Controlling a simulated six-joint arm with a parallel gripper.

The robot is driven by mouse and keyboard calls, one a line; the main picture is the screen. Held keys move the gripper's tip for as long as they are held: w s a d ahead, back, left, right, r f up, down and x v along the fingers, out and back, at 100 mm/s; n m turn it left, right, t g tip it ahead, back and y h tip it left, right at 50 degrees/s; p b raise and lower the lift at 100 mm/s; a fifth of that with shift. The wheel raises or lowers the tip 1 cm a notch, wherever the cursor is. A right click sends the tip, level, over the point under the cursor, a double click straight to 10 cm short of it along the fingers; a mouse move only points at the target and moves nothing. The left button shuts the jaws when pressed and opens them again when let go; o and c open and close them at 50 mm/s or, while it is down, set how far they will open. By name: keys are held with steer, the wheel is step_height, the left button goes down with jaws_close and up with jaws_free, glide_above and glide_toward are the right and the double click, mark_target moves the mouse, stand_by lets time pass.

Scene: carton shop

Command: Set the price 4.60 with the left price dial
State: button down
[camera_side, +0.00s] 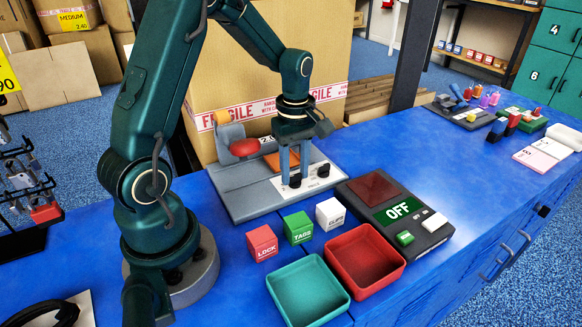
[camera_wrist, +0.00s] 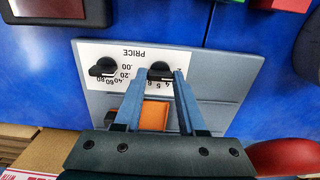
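The grey price machine (camera_side: 245,195) stands by the tall carton, with two black dials on a white PRICE plate. The left dial (camera_side: 295,181) is under my gripper (camera_side: 294,175); the right dial (camera_side: 323,170) is clear of it. In the wrist view the plate is upside down. There the left dial (camera_wrist: 160,70), with single digits, lies between the fingertips of my gripper (camera_wrist: 160,72), with slight gaps. The right dial (camera_wrist: 104,67) has marks from 00 to 80. My fingers are open. I cannot read either setting surely. Digits like "2.0" show behind my gripper, partly hidden.
The machine has a red-knobbed lever (camera_side: 244,147) and an orange pad (camera_side: 281,160). In front are LOCK (camera_side: 262,243), TAGS (camera_side: 298,228) and white (camera_side: 329,213) blocks, teal (camera_side: 308,291) and red (camera_side: 364,259) trays, and a scale (camera_side: 393,213) reading OFF.

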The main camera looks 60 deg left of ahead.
mark_target(295, 175)
steer(key=shift+m, duration=0.4)
steer(key=m, duration=0.4)
steer(key=shift+m, duration=0.4)
steer(key=m, duration=0.6)
stand_by(0.4)
steer(key=shift+c, duration=2.4)
jaws_free()
steer(key=shift+r, duration=2.65)
